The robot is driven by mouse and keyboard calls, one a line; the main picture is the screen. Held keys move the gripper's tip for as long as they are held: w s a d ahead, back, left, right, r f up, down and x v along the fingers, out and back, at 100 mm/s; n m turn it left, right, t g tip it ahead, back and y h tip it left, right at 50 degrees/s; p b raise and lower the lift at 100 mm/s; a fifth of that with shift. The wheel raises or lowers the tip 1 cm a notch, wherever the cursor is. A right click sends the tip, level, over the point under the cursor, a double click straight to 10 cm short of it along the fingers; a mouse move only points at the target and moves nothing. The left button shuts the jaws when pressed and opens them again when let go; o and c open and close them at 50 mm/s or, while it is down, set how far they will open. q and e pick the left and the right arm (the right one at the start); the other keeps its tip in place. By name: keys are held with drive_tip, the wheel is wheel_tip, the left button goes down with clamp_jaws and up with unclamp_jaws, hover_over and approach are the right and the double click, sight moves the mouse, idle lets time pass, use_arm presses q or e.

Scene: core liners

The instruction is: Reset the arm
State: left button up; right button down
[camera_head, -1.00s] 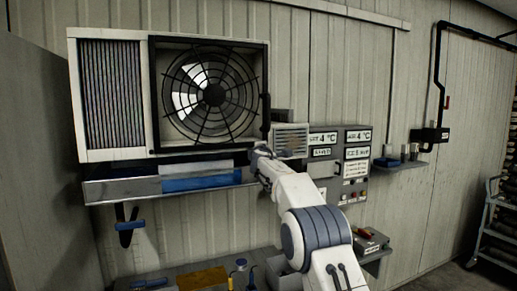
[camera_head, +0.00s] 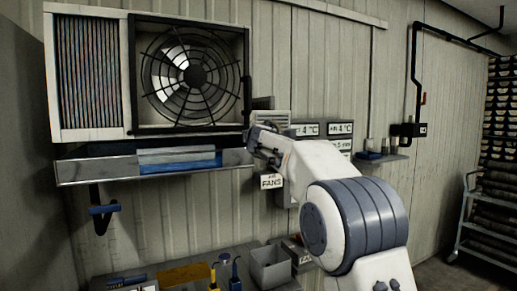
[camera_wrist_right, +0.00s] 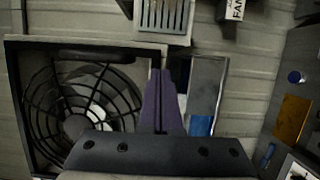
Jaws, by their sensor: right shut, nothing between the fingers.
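My right arm reaches in from the lower right in the head view, with its large blue-grey banded joint close to the camera. Its gripper (camera_head: 252,143) is in front of the wall, just right of the fan housing and by the right end of the metal shelf. In the right wrist view, the two dark fingers of this gripper (camera_wrist_right: 160,75) lie together with nothing between them. My left gripper is in neither view.
A caged fan (camera_head: 195,75) and finned filter panel (camera_head: 88,75) fill the upper left. Below is a metal shelf (camera_head: 100,170) with a blue item (camera_head: 180,163). A FANS sign (camera_head: 271,182) hangs under my arm. A bench below holds a grey bin (camera_head: 270,268). A rack (camera_head: 490,205) stands right.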

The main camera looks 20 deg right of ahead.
drive_tip(key=s+a+f+m+g+y, duration=0.1)
drive_tip(key=s+a+f+m+g, duration=0.15)
drive_tip(key=s+a+f, duration=0.45)
drive_tip(key=s+a+f+m+g+y, duration=0.15)
drive_tip(key=s+a+f+g, duration=0.25)
drive_tip(key=s+f, duration=0.55)
drive_tip(key=s+a+f+m+g+y, duration=0.1)
drive_tip(key=s+a+f+m+g, duration=0.15)
drive_tip(key=s+a+f, duration=0.4)
drive_tip(key=s+f+g, duration=0.3)
drive_tip(key=s+f, duration=0.3)
drive_tip(key=s, duration=0.4)
drive_tip(key=s+f+m+g, duration=0.1)
drive_tip(key=s+f+g, duration=0.2)
drive_tip(key=s+f, duration=0.3)
drive_tip(key=s+f+m+g, duration=0.1)
drive_tip(key=s+f, duration=0.5)
drive_tip(key=s, duration=0.8)
drive_tip(key=shift+g+y+b, duration=0.35)
drive_tip(key=shift+g, duration=0.55)
drive_tip(key=shift+s+a, duration=0.1)
drive_tip(key=shift+s, duration=0.1)
